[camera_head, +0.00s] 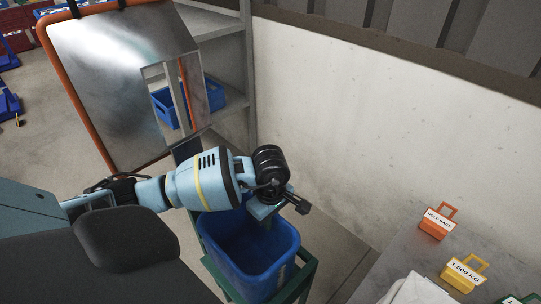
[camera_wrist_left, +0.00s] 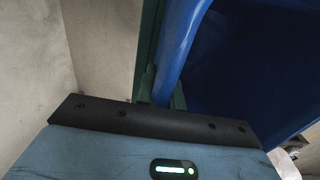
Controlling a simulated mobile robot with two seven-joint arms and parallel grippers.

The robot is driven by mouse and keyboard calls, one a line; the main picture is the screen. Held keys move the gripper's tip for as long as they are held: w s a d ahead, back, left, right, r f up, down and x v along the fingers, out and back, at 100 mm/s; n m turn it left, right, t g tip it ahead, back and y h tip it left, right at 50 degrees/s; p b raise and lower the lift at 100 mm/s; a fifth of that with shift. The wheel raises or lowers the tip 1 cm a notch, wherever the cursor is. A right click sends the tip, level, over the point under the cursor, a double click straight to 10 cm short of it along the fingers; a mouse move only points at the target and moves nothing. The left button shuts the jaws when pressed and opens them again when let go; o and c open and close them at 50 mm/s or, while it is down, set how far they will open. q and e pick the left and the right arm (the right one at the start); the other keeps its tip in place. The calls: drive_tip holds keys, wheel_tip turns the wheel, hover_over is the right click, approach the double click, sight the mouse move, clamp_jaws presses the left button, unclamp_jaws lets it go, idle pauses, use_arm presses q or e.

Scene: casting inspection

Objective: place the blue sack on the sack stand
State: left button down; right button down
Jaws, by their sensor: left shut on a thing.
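The blue sack (camera_head: 240,240) looks like an open, stiff-walled blue container with pale lettering on its side. It sits within the green frame of the sack stand (camera_head: 304,275), below my left arm; whether its weight rests on the frame I cannot tell. My left gripper (camera_head: 290,200) is at the sack's far rim, shut on it; the fingertips are largely hidden. In the left wrist view the sack's curved blue rim (camera_wrist_left: 178,50) runs close above the gripper's dark edge, with a green post of the stand (camera_wrist_left: 147,50) beside it. My right gripper is not in view.
A pale wall (camera_head: 400,120) rises behind. An orange-framed metal panel (camera_head: 110,80) and a grey shelf (camera_head: 222,60) stand at the back left.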

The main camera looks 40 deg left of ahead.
use_arm(q)
drive_tip(key=shift+f, duration=1.85)
drive_tip(key=shift+f+b, duration=0.25)
drive_tip(key=shift+b, duration=0.2)
drive_tip(key=c, duration=1.5)
unclamp_jaws()
drive_tip(key=shift+r, duration=0.2)
wheel_tip(320, 180, up, 12)
drive_tip(key=shift+r+p, duration=0.1)
drive_tip(key=shift+p, duration=0.8)
